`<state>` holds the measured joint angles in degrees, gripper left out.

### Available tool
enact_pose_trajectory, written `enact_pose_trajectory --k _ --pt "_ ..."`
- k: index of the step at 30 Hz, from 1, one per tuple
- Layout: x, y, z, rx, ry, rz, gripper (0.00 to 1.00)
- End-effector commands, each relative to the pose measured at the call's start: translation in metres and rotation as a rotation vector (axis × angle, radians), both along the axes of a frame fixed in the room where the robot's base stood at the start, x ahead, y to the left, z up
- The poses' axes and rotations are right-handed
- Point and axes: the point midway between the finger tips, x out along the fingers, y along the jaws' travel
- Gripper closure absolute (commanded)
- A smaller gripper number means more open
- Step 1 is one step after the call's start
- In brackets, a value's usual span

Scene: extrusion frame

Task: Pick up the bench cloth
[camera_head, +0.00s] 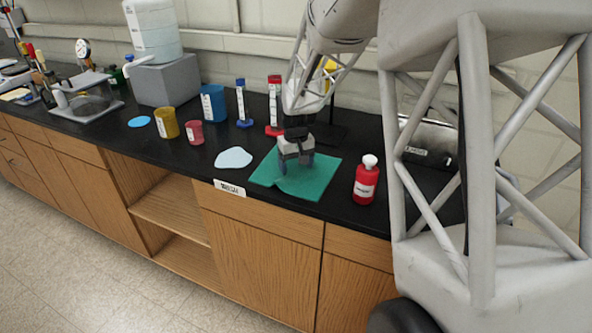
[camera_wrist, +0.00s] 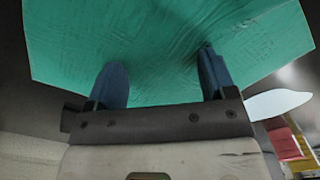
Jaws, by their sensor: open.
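The bench cloth (camera_head: 310,184) is a flat green sheet on the black bench top, with its near edge close to the bench's front edge. It also fills much of the upper wrist view (camera_wrist: 150,35), where faint wrinkles show. My gripper (camera_head: 296,168) points down over the cloth. In the wrist view its two blue fingers (camera_wrist: 162,75) are spread apart, with green cloth visible between and beyond them. No fold of cloth shows pinched between the fingers. I cannot tell whether the fingertips touch the cloth.
A red bottle with a white cap (camera_head: 366,180) stands just right of the cloth. A pale blue flat piece (camera_head: 233,158) lies to its left. Behind stand a red stand (camera_head: 274,103), a blue stand (camera_head: 241,104), a blue cup (camera_head: 213,103), a red cup (camera_head: 194,132) and a yellow cup (camera_head: 167,123).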

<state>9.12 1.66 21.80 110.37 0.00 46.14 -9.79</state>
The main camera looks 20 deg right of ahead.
Motion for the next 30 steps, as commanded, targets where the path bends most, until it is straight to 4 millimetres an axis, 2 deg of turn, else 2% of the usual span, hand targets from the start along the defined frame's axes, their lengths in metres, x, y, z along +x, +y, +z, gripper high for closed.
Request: enact_pose_trajectory --k 2,30 --pt "-0.0004 0.0001 -0.0008 0.0 0.001 0.0 0.3" --pt "-0.0006 0.0001 -0.0011 0.0 0.002 0.0 1.0"
